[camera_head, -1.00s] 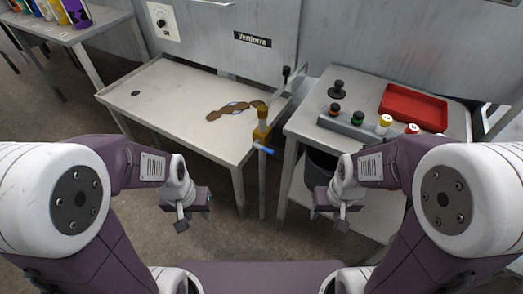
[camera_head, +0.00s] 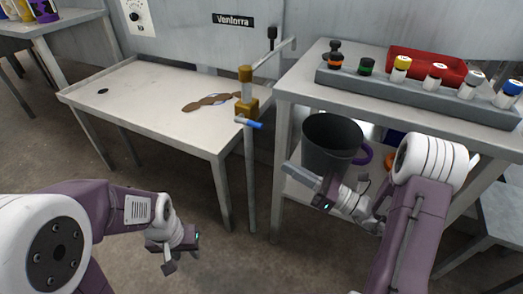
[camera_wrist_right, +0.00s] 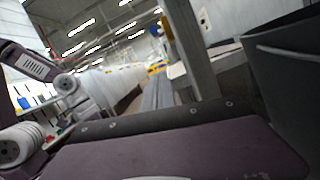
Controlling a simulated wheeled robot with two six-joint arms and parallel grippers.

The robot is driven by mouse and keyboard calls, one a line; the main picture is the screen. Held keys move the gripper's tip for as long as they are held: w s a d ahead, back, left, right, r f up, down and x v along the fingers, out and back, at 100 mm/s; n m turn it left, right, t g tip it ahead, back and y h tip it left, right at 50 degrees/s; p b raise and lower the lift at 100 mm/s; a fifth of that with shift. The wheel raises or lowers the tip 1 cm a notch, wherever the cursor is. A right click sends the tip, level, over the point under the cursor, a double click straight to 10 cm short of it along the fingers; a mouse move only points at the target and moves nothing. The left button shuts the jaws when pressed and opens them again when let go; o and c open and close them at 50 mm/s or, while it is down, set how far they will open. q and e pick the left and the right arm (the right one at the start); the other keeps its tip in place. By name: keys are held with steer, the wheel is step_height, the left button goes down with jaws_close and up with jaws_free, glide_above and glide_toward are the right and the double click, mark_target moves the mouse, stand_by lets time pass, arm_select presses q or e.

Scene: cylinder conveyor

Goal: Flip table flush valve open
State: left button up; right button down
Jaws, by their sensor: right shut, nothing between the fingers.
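The valve is a brass fitting (camera_head: 246,107) with a blue lever (camera_head: 249,123), on an upright grey pipe at the right end of the low white table (camera_head: 130,92). The lever sticks out sideways to the right, roughly level. A brown puddle-like patch (camera_head: 209,101) lies on the table, left of the valve. My right gripper (camera_head: 292,170) is shut and empty, to the right of and lower than the lever, in front of a dark bucket.
The dark bucket (camera_head: 331,142) with a purple handle stands on the lower shelf of the right table (camera_head: 300,85); it also fills the right of the right wrist view (camera_wrist_right: 290,85). A grey rack (camera_head: 430,93) of capped cylinders and a red tray (camera_head: 428,63) are on that table.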

mark_target(250, 123)
steer(key=shift+d+r, duration=0.1)
steer(key=w+a+r+b, duration=0.5)
steer(key=w+a+r, duration=0.1)
steer(key=a, duration=0.2)
steer(key=shift+r+b, duration=0.15)
steer(key=shift+b, duration=0.15)
stand_by(0.4)
